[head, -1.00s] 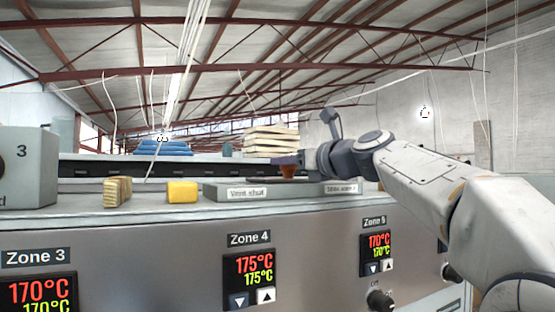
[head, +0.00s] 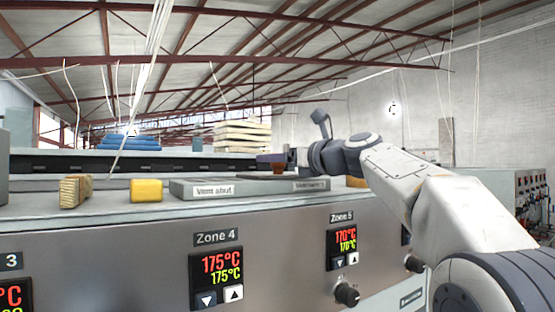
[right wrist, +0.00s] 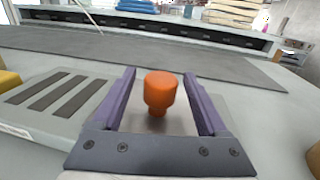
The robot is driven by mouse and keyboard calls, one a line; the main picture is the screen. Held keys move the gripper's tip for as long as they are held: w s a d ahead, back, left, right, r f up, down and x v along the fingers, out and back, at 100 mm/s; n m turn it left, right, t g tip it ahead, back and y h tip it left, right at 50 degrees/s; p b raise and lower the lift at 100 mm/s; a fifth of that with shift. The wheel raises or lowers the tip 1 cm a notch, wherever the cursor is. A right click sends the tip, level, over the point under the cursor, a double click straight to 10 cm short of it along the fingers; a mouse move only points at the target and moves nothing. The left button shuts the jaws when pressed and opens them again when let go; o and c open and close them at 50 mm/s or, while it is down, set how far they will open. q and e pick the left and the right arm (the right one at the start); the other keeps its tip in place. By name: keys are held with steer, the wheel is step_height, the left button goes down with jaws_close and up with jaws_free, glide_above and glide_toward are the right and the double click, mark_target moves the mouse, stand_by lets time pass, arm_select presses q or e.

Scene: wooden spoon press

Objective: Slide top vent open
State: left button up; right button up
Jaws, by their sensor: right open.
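The top vent is a grey plate (right wrist: 53,120) with dark slots on the bench-like machine top. Its orange knob (right wrist: 160,90) stands upright toward the plate's right part; it also shows in the head view (head: 278,167). A "Vent shut" label (head: 213,190) is on the plate's front left, and a second, hard-to-read label (head: 311,185) on its front right. My right gripper (right wrist: 158,76) is open, its purple fingers on either side of the knob. I cannot tell whether either finger touches it. The slots left of the gripper are uncovered. My left gripper is not in view.
A yellow block (head: 146,190) and a ridged wooden block (head: 75,191) stand left of the vent. A pale stack (head: 242,136) and blue stack (head: 128,141) are behind. Zone displays (head: 221,278) and a black knob (head: 346,293) are on the front panel.

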steer(key=b+v, duration=0.4)
steer(key=v, duration=0.5)
steer(key=shift+s+d+f, duration=0.1)
steer(key=shift+s+d, duration=0.15)
steer(key=shift+d, duration=0.05)
steer(key=shift+s+d, duration=0.15)
steer(key=shift+s, duration=0.15)
